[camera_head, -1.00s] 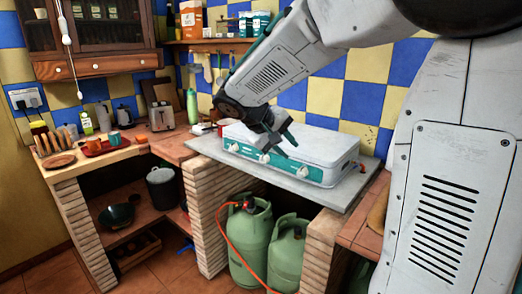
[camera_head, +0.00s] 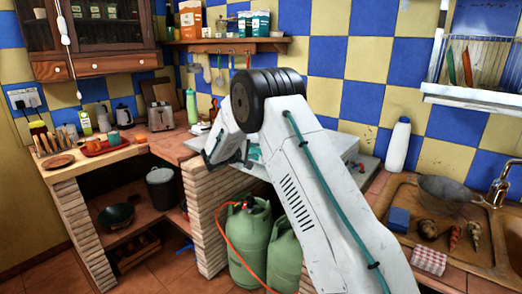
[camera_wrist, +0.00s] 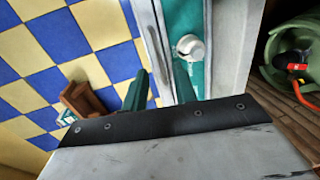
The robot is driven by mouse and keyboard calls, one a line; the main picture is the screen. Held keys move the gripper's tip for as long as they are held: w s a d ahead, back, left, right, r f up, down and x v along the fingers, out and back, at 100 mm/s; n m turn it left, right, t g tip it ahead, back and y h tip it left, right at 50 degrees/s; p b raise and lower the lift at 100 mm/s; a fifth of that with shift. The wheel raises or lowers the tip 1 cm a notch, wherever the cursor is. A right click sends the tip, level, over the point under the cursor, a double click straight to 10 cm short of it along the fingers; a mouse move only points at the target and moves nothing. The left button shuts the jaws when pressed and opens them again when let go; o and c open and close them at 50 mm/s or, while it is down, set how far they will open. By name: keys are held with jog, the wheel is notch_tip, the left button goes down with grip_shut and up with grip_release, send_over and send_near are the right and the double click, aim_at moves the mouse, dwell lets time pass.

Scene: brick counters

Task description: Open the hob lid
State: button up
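The white hob sits on a grey slab, mostly hidden behind my arm in the head view. The right part of its lid (camera_head: 343,144) shows there, and it appears flat and closed. In the wrist view the lid's edge (camera_wrist: 148,38) is a thin pale strip beside the teal front panel (camera_wrist: 182,14) with a white knob (camera_wrist: 190,47). My gripper (camera_wrist: 161,84) has its two green fingers apart, one on each side of the lid's edge line. Whether they touch the lid cannot be told. The fingertips are not clear in the head view.
Green gas bottles (camera_head: 249,237) with an orange hose stand under the slab. A white bottle (camera_head: 398,146) and a sink (camera_head: 487,250) are to the right. A toaster (camera_head: 161,116) and a green bottle (camera_head: 191,106) are to the left. A shelf (camera_head: 228,44) hangs on the tiled wall.

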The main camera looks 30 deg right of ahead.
jog(key=x, duration=0.5)
jog(key=shift+c, duration=0.3)
grip_shut()
jog(key=shift+a+r, duration=0.1)
